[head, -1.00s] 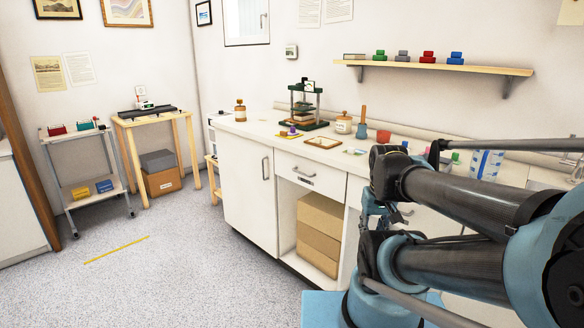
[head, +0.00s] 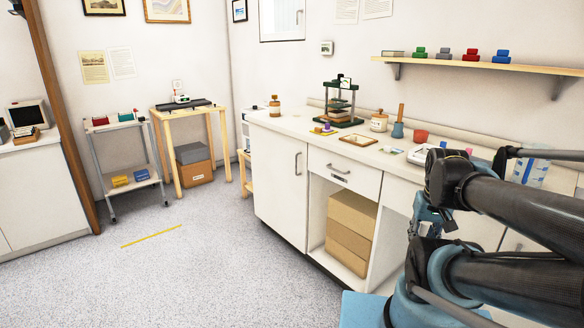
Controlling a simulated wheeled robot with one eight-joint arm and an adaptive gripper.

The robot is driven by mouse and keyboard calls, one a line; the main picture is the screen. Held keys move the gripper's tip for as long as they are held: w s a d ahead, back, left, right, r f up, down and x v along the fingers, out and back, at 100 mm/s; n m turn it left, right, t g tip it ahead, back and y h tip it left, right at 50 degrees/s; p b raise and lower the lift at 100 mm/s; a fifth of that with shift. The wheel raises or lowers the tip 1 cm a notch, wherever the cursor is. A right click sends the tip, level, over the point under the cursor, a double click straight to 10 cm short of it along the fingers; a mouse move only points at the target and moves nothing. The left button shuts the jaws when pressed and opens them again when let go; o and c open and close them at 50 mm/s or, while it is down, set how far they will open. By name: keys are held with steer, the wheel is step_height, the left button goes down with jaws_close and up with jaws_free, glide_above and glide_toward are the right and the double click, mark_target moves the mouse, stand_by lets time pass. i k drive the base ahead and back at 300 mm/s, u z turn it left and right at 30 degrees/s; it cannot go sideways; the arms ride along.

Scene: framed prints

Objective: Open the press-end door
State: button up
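The white cabinet door (head: 279,185) is at the left end of the counter, below and left of the green press (head: 342,103). It looks closed, flush with the cabinet front. Its upright metal handle (head: 298,163) is near the door's right edge. My arm is folded at the right side of the head view, in front of the counter's right part. What looks like my gripper (head: 424,215) is at the arm's left end, well right of the door and apart from it. Its fingers are too unclear to tell open from shut.
A drawer (head: 343,174) sits right of the door, above an open bay with stacked cardboard boxes (head: 350,230). A wooden stand (head: 168,150) and a metal cart (head: 97,165) stand at the back left. The speckled floor (head: 215,265) before the door is clear.

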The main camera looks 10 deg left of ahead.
mark_target(279, 162)
steer(key=k, duration=1.1)
steer(key=u, duration=1.15)
steer(key=i, duration=1)
steer(key=z, duration=0.05)
